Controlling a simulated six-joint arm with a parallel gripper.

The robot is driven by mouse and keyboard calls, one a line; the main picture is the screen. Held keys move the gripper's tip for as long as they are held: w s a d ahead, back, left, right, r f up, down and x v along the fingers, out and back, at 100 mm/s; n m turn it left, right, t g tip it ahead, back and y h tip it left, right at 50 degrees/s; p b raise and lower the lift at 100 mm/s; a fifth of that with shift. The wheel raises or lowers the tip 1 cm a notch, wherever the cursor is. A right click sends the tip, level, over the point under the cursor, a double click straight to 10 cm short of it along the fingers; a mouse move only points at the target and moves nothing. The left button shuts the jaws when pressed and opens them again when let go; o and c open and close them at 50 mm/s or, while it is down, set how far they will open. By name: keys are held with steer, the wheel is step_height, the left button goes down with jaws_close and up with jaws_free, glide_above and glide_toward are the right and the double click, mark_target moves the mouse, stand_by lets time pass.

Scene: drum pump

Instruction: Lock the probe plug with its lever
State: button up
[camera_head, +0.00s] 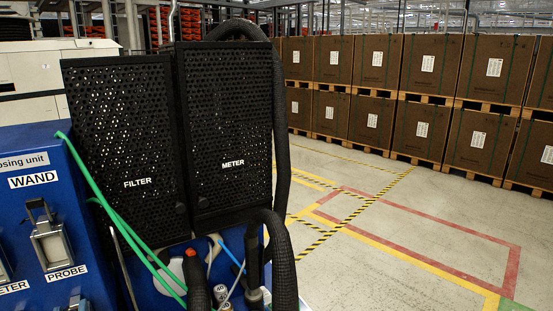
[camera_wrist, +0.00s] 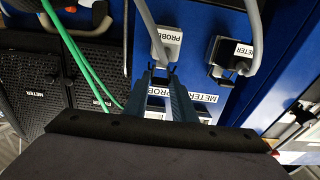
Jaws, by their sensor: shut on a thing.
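The probe plug (camera_wrist: 168,42) is a grey block labelled PROBE on the blue panel, at the upper middle of the wrist view. A grey cable runs down across it to my fingertips. My gripper (camera_wrist: 161,71) has its dark blue fingers close together at the plug's lower edge. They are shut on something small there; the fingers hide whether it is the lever. A PROBE label (camera_wrist: 158,91) shows partly behind the fingers. In the head view, a silver-framed socket (camera_head: 50,246) with a raised black lever (camera_head: 39,212) sits above a PROBE label (camera_head: 67,272). My gripper is not visible there.
The meter plug (camera_wrist: 226,52), with a black lever and grey cable, is close to the right of my gripper. Green cables (camera_wrist: 82,60) hang at left. Black mesh FILTER (camera_head: 125,150) and METER (camera_head: 228,130) boxes and thick black hoses (camera_head: 282,170) stand beside the panel.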

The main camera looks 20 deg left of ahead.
steer(key=shift+f+t+y+b, duration=0.15)
steer(key=shift+t+y+b, duration=0.15)
steer(key=shift+b, duration=0.7)
steer(key=o, duration=0.8)
steer(key=shift+s, duration=0.1)
steer(key=shift+r+p+v, duration=0.4)
steer(key=shift+v, duration=1.25)
steer(key=shift+r+p+v, duration=0.4)
steer(key=shift+v, duration=1.25)
steer(key=shift+r+p+v, duration=0.35)
steer(key=shift+p+v, duration=0.05)
steer(key=shift+v, duration=1.3)
